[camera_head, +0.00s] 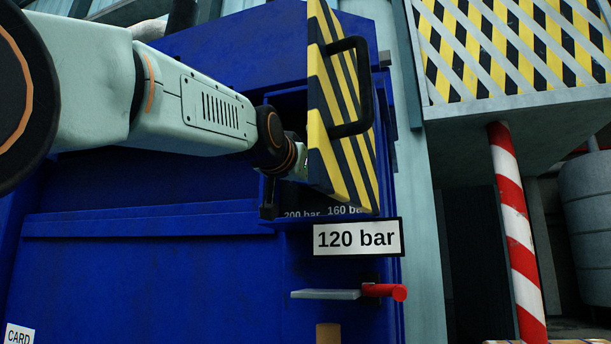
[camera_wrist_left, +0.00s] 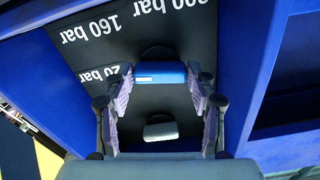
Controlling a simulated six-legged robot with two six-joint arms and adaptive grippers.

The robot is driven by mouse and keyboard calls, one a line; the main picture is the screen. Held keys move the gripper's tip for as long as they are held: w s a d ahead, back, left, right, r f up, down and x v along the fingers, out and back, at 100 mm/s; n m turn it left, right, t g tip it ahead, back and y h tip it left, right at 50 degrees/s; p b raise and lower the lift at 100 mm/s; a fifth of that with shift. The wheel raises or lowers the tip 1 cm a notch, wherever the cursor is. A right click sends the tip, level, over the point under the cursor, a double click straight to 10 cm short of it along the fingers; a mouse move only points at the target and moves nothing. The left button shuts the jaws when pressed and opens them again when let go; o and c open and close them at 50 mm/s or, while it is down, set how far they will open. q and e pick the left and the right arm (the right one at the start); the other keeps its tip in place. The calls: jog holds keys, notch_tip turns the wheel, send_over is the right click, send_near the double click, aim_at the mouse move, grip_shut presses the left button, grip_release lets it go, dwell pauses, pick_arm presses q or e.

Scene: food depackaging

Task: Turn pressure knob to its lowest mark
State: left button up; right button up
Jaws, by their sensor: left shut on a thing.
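The pressure knob's blue grip (camera_wrist_left: 160,72) sits in front of a black dial panel (camera_wrist_left: 100,40) in the left wrist view. The panel bears upside-down marks: "160 bar", one partly cut off at the top edge, and one reading "20 bar" with its start hidden. My left gripper (camera_wrist_left: 160,84) is shut on the blue grip, one finger at each side. In the head view my left arm reaches into the recess of the blue machine (camera_head: 150,270); the gripper is mostly hidden behind the striped door. A sign (camera_head: 357,238) reads "120 bar". My right gripper is out of view.
A yellow-and-black striped door (camera_head: 340,110) with a black handle (camera_head: 362,85) stands open right beside my left gripper. A red lever (camera_head: 385,291) and a grey plate (camera_head: 325,294) project below the sign. A red-and-white post (camera_head: 515,220) stands to the right.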

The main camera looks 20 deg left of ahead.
pick_arm(q)
jog(key=shift+r+n+p, duration=0.15)
jog(key=shift+n+p, duration=0.2)
jog(key=shift+n, duration=0.75)
jog(key=o, duration=1.2)
jog(key=shift+s, duration=0.25)
jog(key=shift+c, duration=0.2)
jog(key=shift+w, duration=0.2)
